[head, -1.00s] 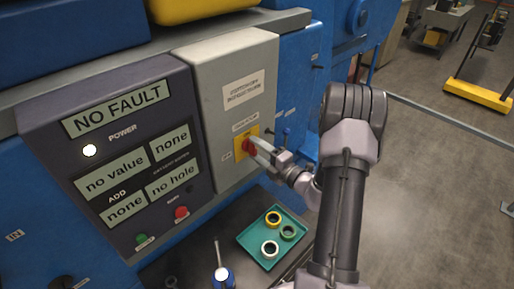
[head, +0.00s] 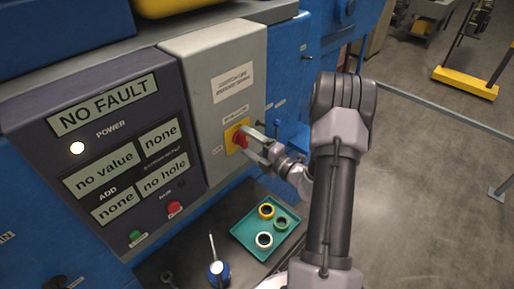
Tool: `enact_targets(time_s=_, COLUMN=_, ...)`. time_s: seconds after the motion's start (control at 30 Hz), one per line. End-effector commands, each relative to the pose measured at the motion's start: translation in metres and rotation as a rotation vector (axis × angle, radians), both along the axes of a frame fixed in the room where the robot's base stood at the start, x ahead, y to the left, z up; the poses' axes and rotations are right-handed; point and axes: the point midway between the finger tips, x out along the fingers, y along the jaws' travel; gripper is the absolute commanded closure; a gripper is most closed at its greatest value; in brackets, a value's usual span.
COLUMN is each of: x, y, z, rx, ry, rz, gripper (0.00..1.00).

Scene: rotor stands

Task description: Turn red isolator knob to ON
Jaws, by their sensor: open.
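The red isolator knob (head: 239,139) sits on a yellow plate (head: 230,131) on the front of the grey isolator box (head: 221,100). My gripper (head: 249,144) is open at the knob, with its fingers reaching in from the right. One finger passes above and right of the knob, the other lies below it. I cannot tell whether the fingers touch the knob. The knob's exact pointing direction is too small to read.
A dark panel (head: 150,205) to the left reads NO FAULT and has a lit power lamp (head: 77,148). Below stands a teal tray (head: 243,232) with yellow, green and white rings. A blue-based tool (head: 219,272) stands beside it. Open floor lies to the right.

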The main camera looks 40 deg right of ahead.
Motion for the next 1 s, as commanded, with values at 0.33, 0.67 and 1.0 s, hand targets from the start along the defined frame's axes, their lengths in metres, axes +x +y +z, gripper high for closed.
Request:
enact_targets(time_s=0.33, x=-0.087, y=-0.014, z=-0.003, rx=0.0, ry=-0.001, rz=-0.008, gripper=0.24)
enact_targets(time_s=0.67, x=-0.16, y=-0.023, z=-0.001, rx=0.001, ry=0.0, rz=-0.004, gripper=0.24)
enact_targets(time_s=1.0, x=-0.169, y=-0.024, z=0.0, rx=0.001, ry=0.0, rz=-0.001, gripper=0.24)
